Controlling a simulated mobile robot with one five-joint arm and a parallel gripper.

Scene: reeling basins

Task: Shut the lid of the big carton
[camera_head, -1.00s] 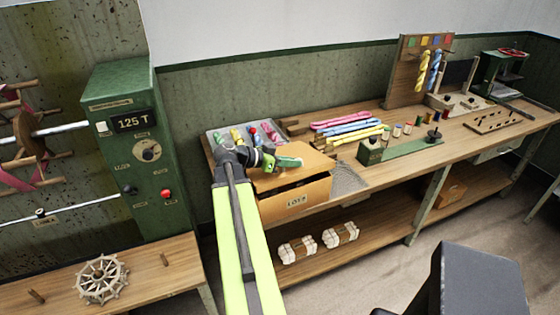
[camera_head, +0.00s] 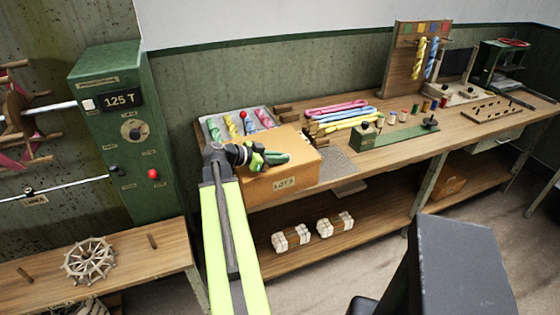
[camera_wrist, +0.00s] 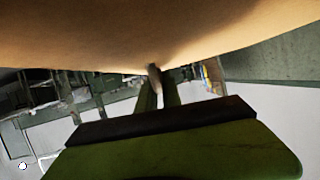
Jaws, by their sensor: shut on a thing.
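The big carton (camera_head: 300,178) is a tan box labelled LOT 9 on the near left part of the bench. Its lid (camera_head: 292,141) lies down over the top, and no dark gap shows above the front wall. My gripper (camera_head: 284,158) is at the lid's front part, its green fingers shut on the lid. In the wrist view my gripper (camera_wrist: 157,78) has its fingers close together against the tan lid (camera_wrist: 150,35), which fills the top of the picture. The exact spot of contact is partly hidden by the fingers.
A tray (camera_head: 208,119) of coloured skeins stands behind the carton. Coloured skeins (camera_head: 342,115) and a green tool (camera_head: 388,138) lie to its right. A green control box (camera_head: 112,150) stands left. Tied white bundles (camera_head: 335,224) lie on the lower shelf.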

